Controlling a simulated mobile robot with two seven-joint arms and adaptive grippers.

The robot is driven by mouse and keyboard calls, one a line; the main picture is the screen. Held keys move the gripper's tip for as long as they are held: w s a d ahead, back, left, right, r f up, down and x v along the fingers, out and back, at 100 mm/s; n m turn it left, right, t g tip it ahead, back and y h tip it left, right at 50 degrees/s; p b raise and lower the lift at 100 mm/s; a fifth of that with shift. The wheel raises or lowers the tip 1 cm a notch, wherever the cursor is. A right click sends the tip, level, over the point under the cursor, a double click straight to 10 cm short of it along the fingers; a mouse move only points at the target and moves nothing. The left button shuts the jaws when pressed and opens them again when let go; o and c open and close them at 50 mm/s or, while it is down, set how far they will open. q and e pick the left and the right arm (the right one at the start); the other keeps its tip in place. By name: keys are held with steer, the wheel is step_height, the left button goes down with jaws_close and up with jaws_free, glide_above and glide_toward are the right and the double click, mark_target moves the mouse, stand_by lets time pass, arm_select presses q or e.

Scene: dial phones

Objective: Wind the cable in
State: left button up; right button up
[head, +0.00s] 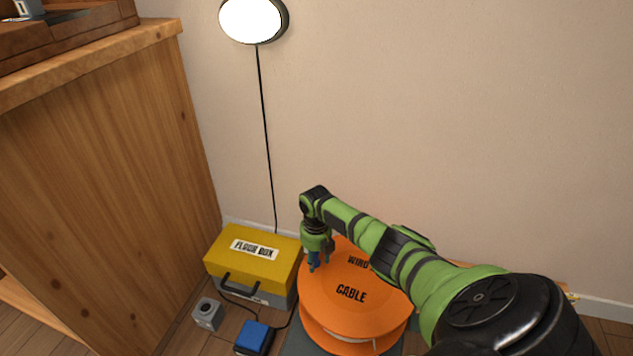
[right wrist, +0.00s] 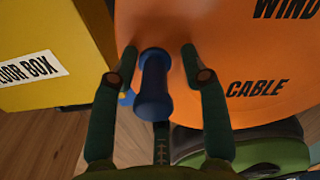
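An orange cable reel (head: 375,305) stands on the floor by the wall, with "WIND" and "CABLE" lettered on its top disc. It fills the upper right of the right wrist view (right wrist: 225,55). A blue handle (right wrist: 153,95) stands up near the disc's left edge. My right gripper (head: 319,264) is over that edge, pointing down. In the right wrist view its two fingers are on either side of the handle, with gaps showing, so it looks open around it. A pale strand, perhaps the cable (head: 352,339), shows between the discs. My left gripper is not in view.
A yellow floor box (head: 255,264) stands close left of the reel. A small grey box (head: 208,314) and a blue block (head: 254,337) with black cords lie in front of it. A wooden cabinet (head: 105,170) fills the left. A lit round lamp (head: 251,20) hangs on the wall.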

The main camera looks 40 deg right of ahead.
steer(key=shift+w+r, duration=0.1)
steer(key=shift+a+r, duration=0.1)
steer(key=shift+r, duration=0.1)
step_height(320, 180, up, 12)
steer(key=shift+f, duration=0.25)
stand_by(0.4)
